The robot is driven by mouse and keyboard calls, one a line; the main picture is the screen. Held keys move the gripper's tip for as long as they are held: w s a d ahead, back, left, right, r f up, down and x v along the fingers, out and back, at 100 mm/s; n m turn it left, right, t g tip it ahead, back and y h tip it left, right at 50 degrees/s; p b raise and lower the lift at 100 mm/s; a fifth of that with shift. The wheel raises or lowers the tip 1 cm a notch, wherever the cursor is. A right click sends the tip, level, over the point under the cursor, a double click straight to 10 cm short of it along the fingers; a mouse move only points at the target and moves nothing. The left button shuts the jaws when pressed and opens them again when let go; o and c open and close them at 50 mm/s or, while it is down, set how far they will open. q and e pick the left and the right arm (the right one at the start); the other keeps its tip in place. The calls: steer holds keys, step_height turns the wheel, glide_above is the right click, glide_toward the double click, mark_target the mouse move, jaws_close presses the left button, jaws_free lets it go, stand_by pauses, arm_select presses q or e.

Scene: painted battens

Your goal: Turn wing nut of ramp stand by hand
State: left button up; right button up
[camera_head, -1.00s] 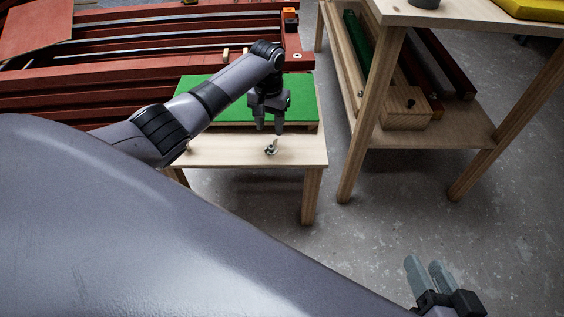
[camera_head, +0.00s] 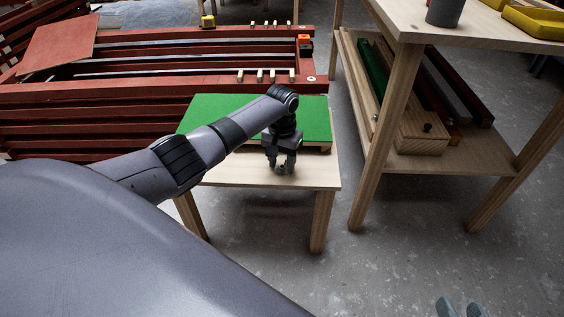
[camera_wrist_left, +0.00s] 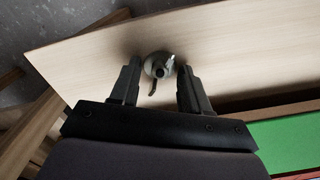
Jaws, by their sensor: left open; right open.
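The ramp stand (camera_head: 222,177) is a low wooden table with a sloped green board (camera_head: 225,113) on its top. The metal wing nut (camera_wrist_left: 159,66) shows in the left wrist view on the pale wooden top, between the tips of my open left gripper (camera_wrist_left: 157,83). I cannot tell whether either finger touches it. In the head view my left gripper (camera_head: 284,168) points down at the front part of the stand and hides most of the wing nut. My right gripper (camera_head: 460,307) shows only as fingertips at the bottom edge, open, empty and far from the stand.
A wooden bench (camera_head: 400,62) stands to the right, with battens and a wooden block (camera_head: 422,137) on its lower shelf. A red slatted rack (camera_head: 130,92) fills the left behind the stand. The concrete floor in front is clear.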

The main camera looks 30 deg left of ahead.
arm_select(q)
steer(key=shift+c, duration=0.3)
jaws_close()
steer(key=shift+r+m+p, duration=0.15)
steer(key=shift+m+p, duration=0.15)
steer(key=shift+p, duration=0.05)
steer(key=shift+m+p, duration=1.15)
steer(key=shift+m, duration=0.85)
arm_select(e)
steer(key=shift+w+a+r+m+g+y, duration=0.1)
steer(key=shift+w+a+m+g+y, duration=0.1)
steer(key=shift+a+m+g+y, duration=0.45)
steer(key=shift+a+h, duration=0.25)
steer(key=shift+a, duration=0.1)
arm_select(q)
steer(key=shift+o, duration=0.3)
jaws_free()
